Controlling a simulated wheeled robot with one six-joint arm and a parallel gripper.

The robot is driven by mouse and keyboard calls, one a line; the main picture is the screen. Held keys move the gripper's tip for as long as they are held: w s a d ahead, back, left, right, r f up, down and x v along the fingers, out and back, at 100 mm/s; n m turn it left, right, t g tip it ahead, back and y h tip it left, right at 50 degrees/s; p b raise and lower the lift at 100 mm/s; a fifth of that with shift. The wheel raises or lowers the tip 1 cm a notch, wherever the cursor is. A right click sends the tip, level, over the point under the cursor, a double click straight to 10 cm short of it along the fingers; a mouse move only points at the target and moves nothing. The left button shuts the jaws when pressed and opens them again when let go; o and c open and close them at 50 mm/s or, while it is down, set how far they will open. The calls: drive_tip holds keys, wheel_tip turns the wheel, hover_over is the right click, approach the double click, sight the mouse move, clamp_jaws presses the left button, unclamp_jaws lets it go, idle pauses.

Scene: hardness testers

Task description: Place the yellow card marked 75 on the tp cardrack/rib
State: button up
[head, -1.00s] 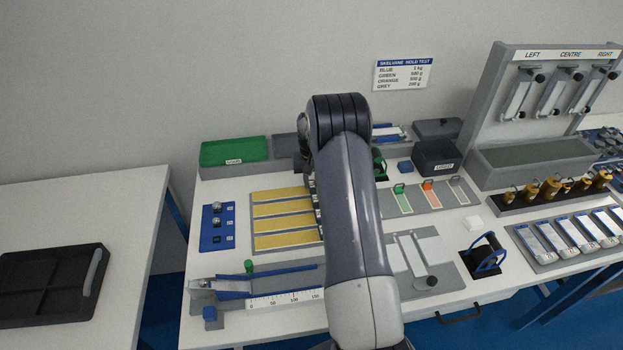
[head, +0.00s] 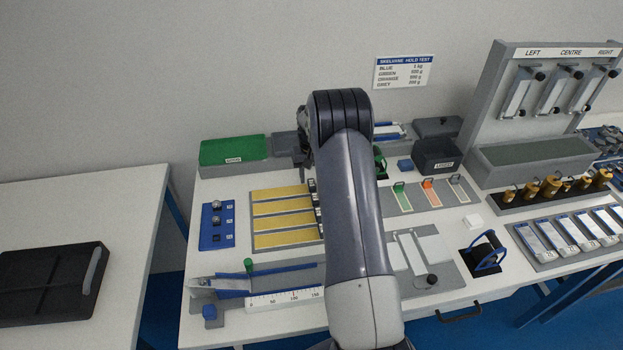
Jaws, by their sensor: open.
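Several long yellow strips (head: 283,225) lie side by side on a grey board left of my arm. Small dark-and-white tags (head: 314,200) stand along the board's right end, partly behind my arm. No number 75 is legible, so I cannot tell which piece is the yellow card. I cannot single out the card rack's rib either. My gripper (head: 302,172) shows only in part, as a dark shape beside the arm at the strips' far right corner. Its jaws are open, with nothing seen in them; the arm hides the rest.
A green tray (head: 234,151) stands behind the strips and a blue block with knobs (head: 217,226) to their left. A ruled scale (head: 285,299) lies in front. Green, orange and grey pieces (head: 428,194) lie right of my arm. A black bin (head: 437,156) stands behind them.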

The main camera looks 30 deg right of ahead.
wheel_tip(320, 180, up, 10)
drive_tip(key=b, duration=0.1)
drive_tip(key=shift+r, duration=0.25)
